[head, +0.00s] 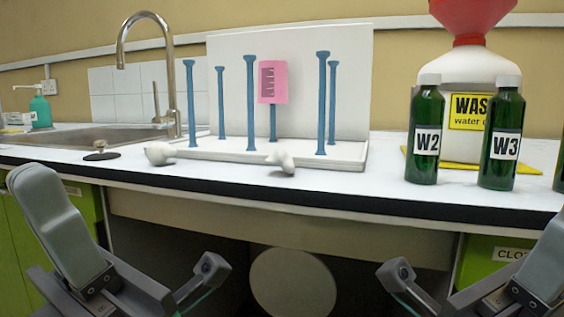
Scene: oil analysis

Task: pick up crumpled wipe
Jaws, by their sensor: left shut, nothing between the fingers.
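Two small white lumps lie on the white worktop near its front edge. One white lump (160,153) is at the left, beside the front-left corner of the rack's tray. The other white lump (282,161) is in front of the tray and looks like a crumpled wipe; the left one may be one too. My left gripper (208,269) is shut and empty, low in front of the bench, below and apart from both lumps. My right gripper (398,273) is also low in front of the bench, right of centre; its fingers do not show clearly.
A white rack tray (330,163) with several blue pegs stands behind the lumps, a pink label on it. Green bottles W2 (426,140) and W3 (501,145) and a waste jug (470,75) stand at right. A sink (90,140) and black stopper (100,154) are left.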

